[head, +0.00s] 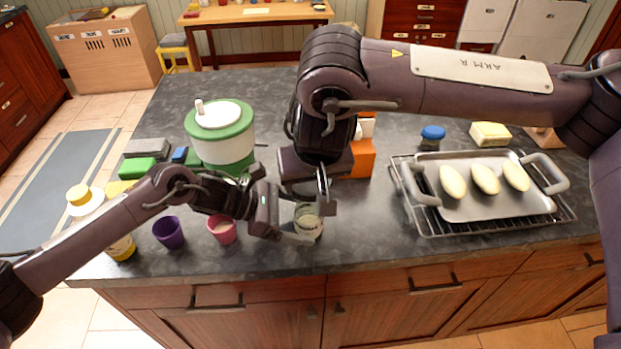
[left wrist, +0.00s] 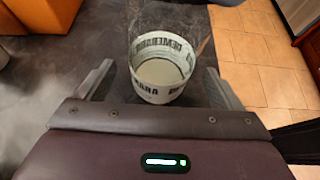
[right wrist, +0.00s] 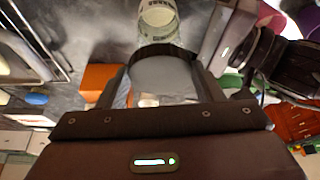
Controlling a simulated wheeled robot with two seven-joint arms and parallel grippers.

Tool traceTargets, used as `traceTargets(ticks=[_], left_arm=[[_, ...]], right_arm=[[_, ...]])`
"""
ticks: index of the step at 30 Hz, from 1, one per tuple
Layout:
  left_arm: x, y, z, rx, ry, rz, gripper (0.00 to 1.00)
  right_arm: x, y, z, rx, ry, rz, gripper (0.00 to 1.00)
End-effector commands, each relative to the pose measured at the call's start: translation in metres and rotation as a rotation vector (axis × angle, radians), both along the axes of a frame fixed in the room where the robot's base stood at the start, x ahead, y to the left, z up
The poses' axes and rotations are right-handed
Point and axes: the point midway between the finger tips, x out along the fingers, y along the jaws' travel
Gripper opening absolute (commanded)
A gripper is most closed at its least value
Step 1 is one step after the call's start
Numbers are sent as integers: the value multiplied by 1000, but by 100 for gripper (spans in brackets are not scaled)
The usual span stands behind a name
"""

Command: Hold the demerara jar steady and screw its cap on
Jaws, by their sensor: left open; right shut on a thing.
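The demerara jar (head: 309,222) stands on the dark counter near its front edge, a clear jar with a printed label band. The left wrist view looks into its open mouth (left wrist: 160,66). My left gripper (head: 296,232) is open, with a finger on either side of the jar; I cannot tell whether they touch it. My right gripper (head: 324,190) is above the jar, shut on a grey round cap (right wrist: 165,78). In the right wrist view the cap is apart from the jar (right wrist: 158,22). In the head view the cap is mostly hidden by the gripper.
A pink cup (head: 222,230) and a purple cup (head: 168,233) stand left of the jar. A green-and-white container (head: 221,140) is behind. An orange box (head: 362,158) stands behind my right gripper. A tray (head: 462,206) with three pale oval pieces sits on a rack at right.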

Motion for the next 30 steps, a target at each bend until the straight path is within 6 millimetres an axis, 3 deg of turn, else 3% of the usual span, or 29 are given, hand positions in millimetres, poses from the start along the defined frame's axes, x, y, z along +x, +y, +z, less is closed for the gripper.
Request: traceTargets(ticks=[15,26,30], left_arm=[[0,-11,-6,0,0,1,87],[0,-11,-6,0,0,1,40],[0,-11,-6,0,0,1,39]], right_arm=[[0,0,0,0,0,0,40],[0,0,0,0,0,0,40],[0,0,0,0,0,0,40]])
